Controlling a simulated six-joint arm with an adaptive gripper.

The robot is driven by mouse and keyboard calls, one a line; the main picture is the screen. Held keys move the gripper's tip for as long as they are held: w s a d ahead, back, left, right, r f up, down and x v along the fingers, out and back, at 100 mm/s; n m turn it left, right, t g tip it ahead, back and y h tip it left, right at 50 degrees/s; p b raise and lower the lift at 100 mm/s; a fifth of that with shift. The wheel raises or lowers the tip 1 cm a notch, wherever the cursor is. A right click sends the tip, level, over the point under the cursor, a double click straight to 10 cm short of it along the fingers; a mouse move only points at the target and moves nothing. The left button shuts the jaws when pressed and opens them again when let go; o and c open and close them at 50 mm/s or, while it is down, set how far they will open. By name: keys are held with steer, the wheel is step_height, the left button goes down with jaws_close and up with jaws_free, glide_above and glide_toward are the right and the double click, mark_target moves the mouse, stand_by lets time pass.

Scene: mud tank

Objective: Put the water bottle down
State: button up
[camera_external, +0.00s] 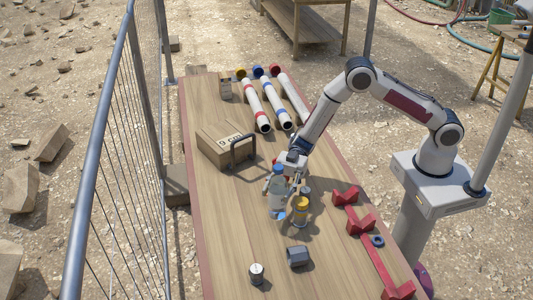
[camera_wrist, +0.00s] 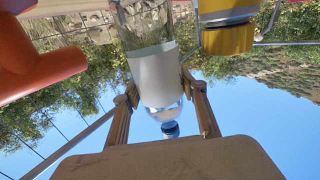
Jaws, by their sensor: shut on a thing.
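The water bottle (camera_external: 277,203) is clear with a blue cap and a pale label, and stands upright near the middle of the wooden table (camera_external: 222,200). My gripper (camera_external: 279,188) is shut on it from the side. In the wrist view, the bottle (camera_wrist: 157,75) sits between the two fingers of my gripper (camera_wrist: 158,88), with its cap towards the bottom of the picture. I cannot tell whether its base touches the table or hangs slightly above it.
A yellow and grey container (camera_external: 301,205) stands close to the bottle's right. A toolbox (camera_external: 225,145) and tubes (camera_external: 275,100) lie farther back. Red brackets (camera_external: 361,225) line the right edge. A grey block (camera_external: 298,256) and a can (camera_external: 257,274) stand in front. The left-front tabletop is clear.

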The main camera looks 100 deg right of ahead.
mark_target(274, 205)
steer(key=shift+f, duration=1.75)
steer(key=shift+f, duration=0.15)
steer(key=o, duration=1.6)
steer(key=shift+v, duration=3.8)
steer(key=shift+w+r, duration=0.1)
steer(key=shift+r, duration=0.1)
